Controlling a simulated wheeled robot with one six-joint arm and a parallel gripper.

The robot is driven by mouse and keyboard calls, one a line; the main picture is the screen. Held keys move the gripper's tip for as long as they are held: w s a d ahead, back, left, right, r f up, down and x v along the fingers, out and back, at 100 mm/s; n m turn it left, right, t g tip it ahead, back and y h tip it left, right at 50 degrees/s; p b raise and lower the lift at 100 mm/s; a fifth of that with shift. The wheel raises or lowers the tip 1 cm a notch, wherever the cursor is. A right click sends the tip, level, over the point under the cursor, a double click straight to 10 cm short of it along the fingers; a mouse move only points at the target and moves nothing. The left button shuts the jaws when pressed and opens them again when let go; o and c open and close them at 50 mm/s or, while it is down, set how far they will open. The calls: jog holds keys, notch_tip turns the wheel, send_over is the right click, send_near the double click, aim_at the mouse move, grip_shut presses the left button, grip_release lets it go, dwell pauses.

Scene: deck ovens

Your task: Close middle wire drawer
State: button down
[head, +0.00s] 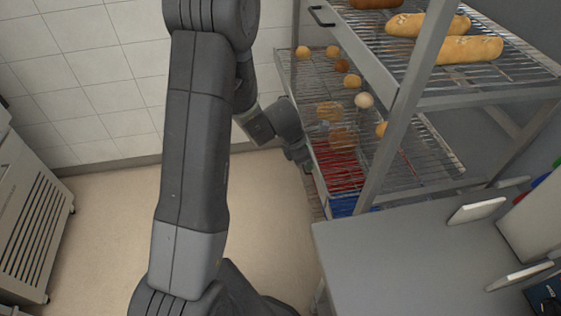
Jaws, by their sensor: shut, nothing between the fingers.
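The middle wire drawer (311,70) is a metal grid with several small round rolls and buns on it. It sits in the metal rack below the top shelf, and its left edge shows farther left than the top shelf's edge. My gripper (301,158) is at the left edge of this drawer, low and close beside it. The gripper looks small and dark, and its fingers are shut with nothing between them. Whether it touches the drawer cannot be told. The drawer's handle is not visible behind my wrist.
The top wire shelf (500,88) holds long loaves and has a dark handle (322,16). Red and blue items (338,172) show below the middle drawer. A grey table (400,255) stands at the lower right. A vented cabinet (30,225) is at left. Floor between is clear.

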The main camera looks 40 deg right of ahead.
aim_at(340, 159)
jog(key=s+d+p, duration=0.1)
jog(key=d, duration=0.2)
jog(key=s+d+p, duration=0.1)
jog(key=s+d, duration=0.1)
jog(key=s+d+p, duration=0.1)
jog(key=s+d, duration=0.1)
jog(key=d, duration=0.1)
jog(key=shift+s+d+p, duration=0.15)
jog(key=shift+d+p, duration=0.15)
jog(key=shift+d, duration=0.05)
jog(key=shift+r, duration=0.1)
